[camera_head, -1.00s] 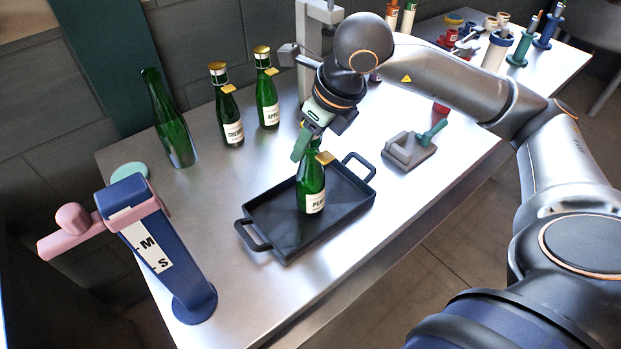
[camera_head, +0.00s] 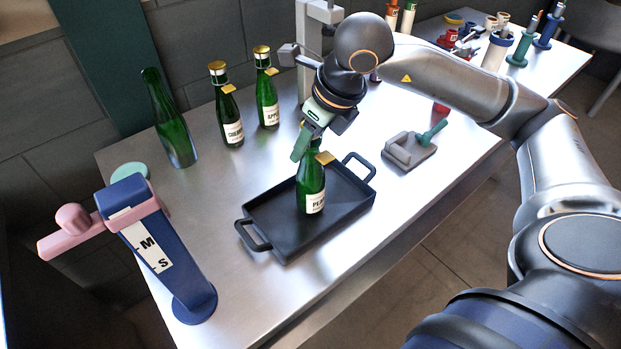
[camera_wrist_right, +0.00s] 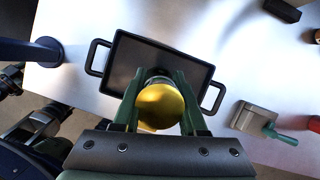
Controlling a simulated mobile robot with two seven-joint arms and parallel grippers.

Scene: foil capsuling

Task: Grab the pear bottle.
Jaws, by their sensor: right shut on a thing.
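The pear bottle (camera_head: 312,190) is green with a white label and a yellow tag at its neck. It stands upright in the black tray (camera_head: 268,226), near the tray's middle. My right gripper (camera_head: 303,148) is above the tray, shut on the neck of the pear bottle. In the right wrist view the bottle's gold cap (camera_wrist_right: 160,106) sits between the two green fingers of my right gripper (camera_wrist_right: 160,100). In the head view the fingers and wrist hide the bottle's top. My left gripper is not in view.
A cherry bottle (camera_head: 229,118), an apple bottle (camera_head: 267,103) and an unlabelled green bottle (camera_head: 172,124) stand behind the tray. A blue stand (camera_head: 160,250) with a pink part is at left. A grey device (camera_head: 408,150) is right of the tray. Free tabletop lies around the tray.

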